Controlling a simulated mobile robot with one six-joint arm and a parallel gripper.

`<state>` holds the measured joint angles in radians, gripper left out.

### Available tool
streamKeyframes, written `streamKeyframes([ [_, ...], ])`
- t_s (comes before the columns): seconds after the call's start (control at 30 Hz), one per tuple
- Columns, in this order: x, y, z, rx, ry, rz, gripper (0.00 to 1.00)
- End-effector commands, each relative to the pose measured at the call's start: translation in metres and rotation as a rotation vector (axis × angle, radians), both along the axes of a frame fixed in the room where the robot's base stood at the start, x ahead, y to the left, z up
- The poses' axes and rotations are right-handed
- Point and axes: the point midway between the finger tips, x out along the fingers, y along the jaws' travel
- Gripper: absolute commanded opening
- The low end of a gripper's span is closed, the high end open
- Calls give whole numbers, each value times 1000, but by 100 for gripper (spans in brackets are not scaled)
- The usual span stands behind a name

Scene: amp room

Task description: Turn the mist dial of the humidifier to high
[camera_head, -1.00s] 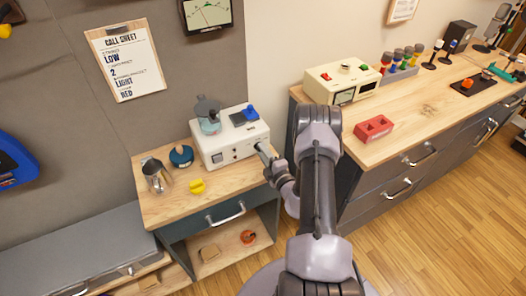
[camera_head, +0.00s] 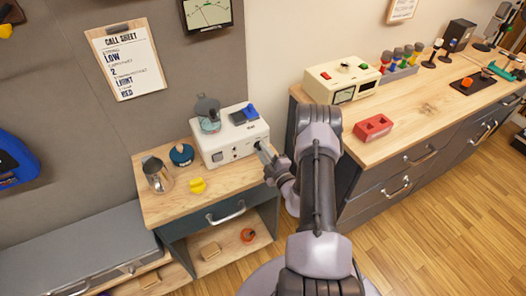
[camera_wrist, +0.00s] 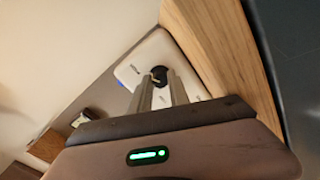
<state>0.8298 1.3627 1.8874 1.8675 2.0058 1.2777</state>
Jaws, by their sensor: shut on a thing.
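The humidifier is a white box (camera_head: 234,149) with a clear bluish tank and a blue part on top, standing on the small wooden cabinet. In the wrist view its white face (camera_wrist: 137,72) shows a dark round mist dial (camera_wrist: 160,75) with a pale mark near its left edge. My gripper (camera_wrist: 161,84) has a finger on each side of the dial and is shut on it. In the head view my gripper (camera_head: 262,152) meets the right end of the front and largely hides the dial there. The dial's setting labels are too small to read.
A metal pitcher (camera_head: 158,177), a teal round item (camera_head: 181,155) and a yellow item (camera_head: 198,186) stand left of the humidifier. The taller workbench (camera_head: 425,110) at right holds a cream device (camera_head: 341,82) and a red block (camera_head: 373,128). A call sheet (camera_head: 125,62) hangs on the wall.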

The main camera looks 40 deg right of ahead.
Motion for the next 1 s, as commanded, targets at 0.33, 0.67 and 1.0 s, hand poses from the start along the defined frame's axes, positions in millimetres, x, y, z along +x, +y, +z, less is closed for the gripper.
streamKeyframes([
  [0.33, 0, 0, 0, 0, 0, -1, 44],
  [0.67, -10, 2, 0, 1, 1, -1, 44],
  [1.0, -97, 20, 4, 5, 3, -7, 44],
])
